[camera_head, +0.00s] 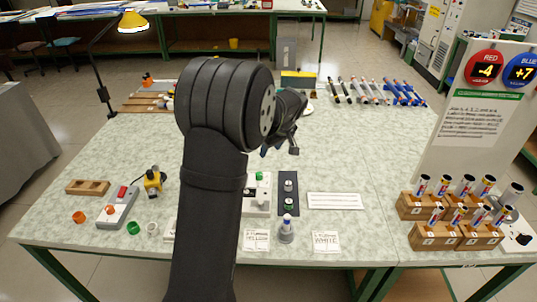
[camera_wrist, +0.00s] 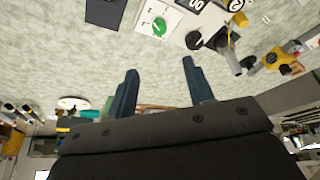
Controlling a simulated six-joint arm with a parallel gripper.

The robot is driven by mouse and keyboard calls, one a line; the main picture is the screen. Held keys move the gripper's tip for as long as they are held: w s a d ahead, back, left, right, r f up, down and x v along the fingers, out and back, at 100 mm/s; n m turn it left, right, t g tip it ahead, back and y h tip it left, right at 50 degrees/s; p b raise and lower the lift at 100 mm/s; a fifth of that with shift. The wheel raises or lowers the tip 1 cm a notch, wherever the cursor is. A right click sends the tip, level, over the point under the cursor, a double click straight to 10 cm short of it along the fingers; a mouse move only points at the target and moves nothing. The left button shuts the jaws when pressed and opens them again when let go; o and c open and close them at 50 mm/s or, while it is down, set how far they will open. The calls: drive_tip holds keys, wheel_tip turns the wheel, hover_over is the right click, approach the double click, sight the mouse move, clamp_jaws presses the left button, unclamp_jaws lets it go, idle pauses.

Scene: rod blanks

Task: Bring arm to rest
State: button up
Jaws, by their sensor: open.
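My arm rises from the front edge of the table and bends at a black elbow. My gripper (camera_head: 280,143) is raised above the table (camera_head: 365,150), with much of its wrist hidden behind the elbow in the head view. In the wrist view my gripper (camera_wrist: 159,68) shows two dark blue fingers set wide apart. Nothing is between them, and pale tabletop lies behind the gap.
Wooden blocks holding rods (camera_head: 435,207) stand at the right, below a red and blue score sign (camera_head: 502,69). Several rods (camera_head: 370,92) lie at the back. A yellow lamp (camera_head: 132,22) stands back left. A grey-and-white bottle (camera_head: 286,230) stands near the front.

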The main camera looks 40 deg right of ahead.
sight(260, 175)
drive_tip(key=shift+r, duration=0.2)
drive_tip(key=x, duration=1.7)
drive_tip(key=shift+w+f, duration=0.1)
drive_tip(key=shift+f, duration=0.05)
drive_tip(key=shift+m+h, duration=0.3)
drive_tip(key=shift+m, duration=0.4)
drive_tip(key=shift+a+m+g+h, duration=0.15)
drive_tip(key=shift+m+h, duration=0.25)
drive_tip(key=shift+m, duration=0.7)
drive_tip(key=shift+m+g+h, duration=0.15)
drive_tip(key=shift+m+h, duration=0.25)
drive_tip(key=shift+m, duration=0.7)
drive_tip(key=shift+w+a+m+g+h, duration=0.1)
drive_tip(key=shift+m+g+h, duration=0.35)
drive_tip(key=shift+m, duration=1.1)
drive_tip(key=shift+w+m+g+h, duration=0.1)
drive_tip(key=shift+m+g+h, duration=0.3)
drive_tip(key=shift+m, duration=1.15)
drive_tip(key=shift+v, duration=1.1)
